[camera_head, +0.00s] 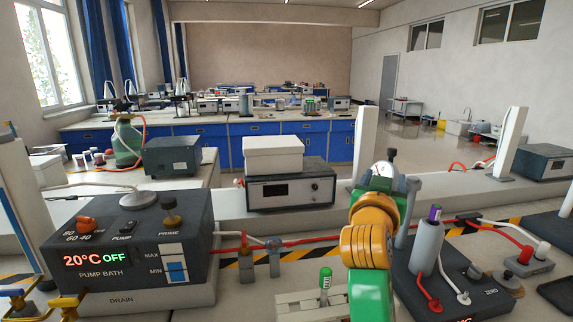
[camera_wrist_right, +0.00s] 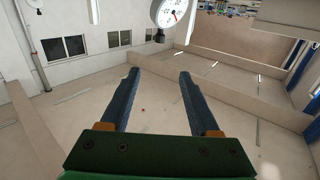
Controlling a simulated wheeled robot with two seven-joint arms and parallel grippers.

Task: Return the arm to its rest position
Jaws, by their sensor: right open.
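My right arm, green and orange, rises from the bottom of the head view. Its gripper (camera_wrist_right: 159,77) shows clearly in the right wrist view, with two dark blue-grey fingers spread apart and nothing between them. In the head view the gripper is mostly hidden behind its own wrist. A round white dial gauge (camera_wrist_right: 172,12) shows beyond the fingertips in the wrist view, apart from them. The gauge also shows in the head view (camera_head: 384,168), just above the orange wrist. My left gripper is not in view.
A pump bath (camera_head: 130,250) reading 20°C OFF stands at left. A grey instrument (camera_head: 290,190) with a white box (camera_head: 272,154) on top stands behind. A green-capped vial (camera_head: 326,278) is left of my right arm; a dark device with a grey cylinder (camera_head: 426,250) is right.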

